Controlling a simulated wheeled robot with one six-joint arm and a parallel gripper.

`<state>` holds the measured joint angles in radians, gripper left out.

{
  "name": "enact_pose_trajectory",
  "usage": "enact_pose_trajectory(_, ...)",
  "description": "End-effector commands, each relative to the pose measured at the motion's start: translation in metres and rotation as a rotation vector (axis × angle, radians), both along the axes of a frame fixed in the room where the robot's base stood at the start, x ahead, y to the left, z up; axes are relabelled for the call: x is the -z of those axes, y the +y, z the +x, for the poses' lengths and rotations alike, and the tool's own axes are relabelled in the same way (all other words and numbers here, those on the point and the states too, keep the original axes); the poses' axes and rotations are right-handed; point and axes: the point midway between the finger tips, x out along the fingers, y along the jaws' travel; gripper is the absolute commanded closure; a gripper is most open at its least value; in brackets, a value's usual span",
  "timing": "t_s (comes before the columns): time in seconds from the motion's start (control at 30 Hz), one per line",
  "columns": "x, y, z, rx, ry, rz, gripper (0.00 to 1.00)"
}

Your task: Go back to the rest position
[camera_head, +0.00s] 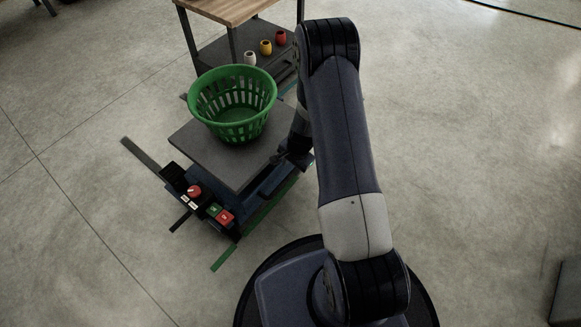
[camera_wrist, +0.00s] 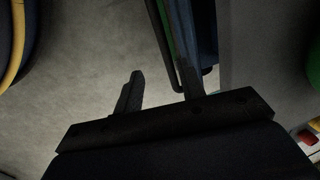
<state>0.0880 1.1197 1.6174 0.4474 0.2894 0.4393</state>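My arm reaches from my base to the right side of a low grey-topped stand (camera_head: 185,138). My gripper (camera_head: 292,160) is beside the stand's right edge, partly hidden by my arm in the head view. In the wrist view my gripper (camera_wrist: 160,88) shows two dark fingers apart, with bare floor between them and nothing held. The right finger looks close to the stand's side; I cannot tell whether it touches. A green slotted basket (camera_head: 235,108) stands upright on the stand, apart from my gripper, and looks empty.
A control box with a red knob (camera_head: 194,191) and red and green buttons is on the stand's front. A wood-topped table (camera_head: 228,8) stands behind, its lower shelf holding white (camera_head: 250,58), yellow (camera_head: 266,47) and red (camera_head: 281,37) pots.

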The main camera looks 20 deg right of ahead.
Motion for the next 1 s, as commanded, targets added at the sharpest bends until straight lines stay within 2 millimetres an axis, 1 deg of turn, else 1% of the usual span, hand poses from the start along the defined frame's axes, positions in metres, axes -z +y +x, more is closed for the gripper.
enact_pose_trajectory(0.33, -0.001, 0.0, 0.0, 0.0, 0.0, 0.0, 0.62)
enact_pose_trajectory(0.47, 0.007, 0.001, 0.001, 0.0, 0.0, 0.0, 0.62)
enact_pose_trajectory(0.57, 0.021, 0.002, 0.003, -0.001, 0.0, 0.0, 0.62)
enact_pose_trajectory(0.8, 0.067, 0.008, 0.01, 0.0, 0.0, 0.0, 0.62)
enact_pose_trajectory(1.0, 0.098, 0.012, 0.016, -0.002, -0.002, -0.001, 0.62)
